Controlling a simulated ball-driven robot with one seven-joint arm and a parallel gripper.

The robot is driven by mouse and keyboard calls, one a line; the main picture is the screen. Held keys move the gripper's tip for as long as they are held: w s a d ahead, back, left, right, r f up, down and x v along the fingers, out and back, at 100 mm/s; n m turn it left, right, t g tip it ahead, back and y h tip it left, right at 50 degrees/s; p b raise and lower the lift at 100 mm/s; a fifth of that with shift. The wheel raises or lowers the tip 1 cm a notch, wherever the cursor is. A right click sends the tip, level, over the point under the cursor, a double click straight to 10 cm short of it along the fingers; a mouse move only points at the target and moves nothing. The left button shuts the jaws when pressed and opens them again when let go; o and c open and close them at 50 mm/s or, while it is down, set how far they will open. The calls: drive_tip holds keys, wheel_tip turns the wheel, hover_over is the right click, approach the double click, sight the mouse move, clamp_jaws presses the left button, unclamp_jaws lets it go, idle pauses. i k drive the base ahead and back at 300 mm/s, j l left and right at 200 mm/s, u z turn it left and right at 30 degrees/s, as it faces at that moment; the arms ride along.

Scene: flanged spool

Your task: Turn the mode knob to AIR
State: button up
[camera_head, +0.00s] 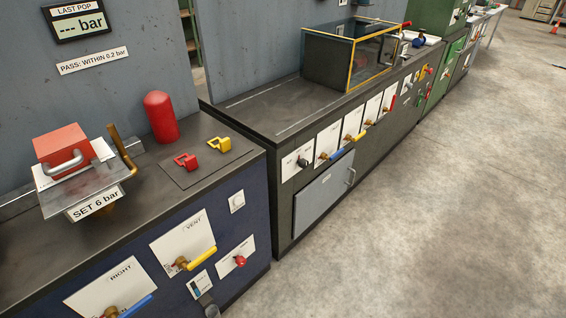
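I cannot tell for certain which control is the mode knob, and no AIR label is legible. A red knob (240,260) sits on a white plate on the blue bench, right of the VENT plate (183,243). A dark cylindrical part (208,304) shows at the bottom edge, below a small plate. My gripper is not in view.
Yellow (202,258) and blue (136,306) lever handles stick out from the blue bench. More blue and yellow levers line the grey bench, above a grey door (323,194). A yellow-framed clear guard (352,58) stands on top. The concrete floor (430,220) at right is clear.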

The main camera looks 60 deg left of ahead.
sight(303, 164)
drive_tip(key=i+u, duration=0.15)
drive_tip(key=u, duration=1.25)
drive_tip(key=i+l, duration=0.4)
drive_tip(key=i+l+z, duration=0.1)
drive_tip(key=i+l, duration=0.3)
drive_tip(key=i, duration=0.15)
drive_tip(key=i+l+z, duration=0.1)
drive_tip(key=i+l, duration=0.6)
drive_tip(key=i, duration=0.25)
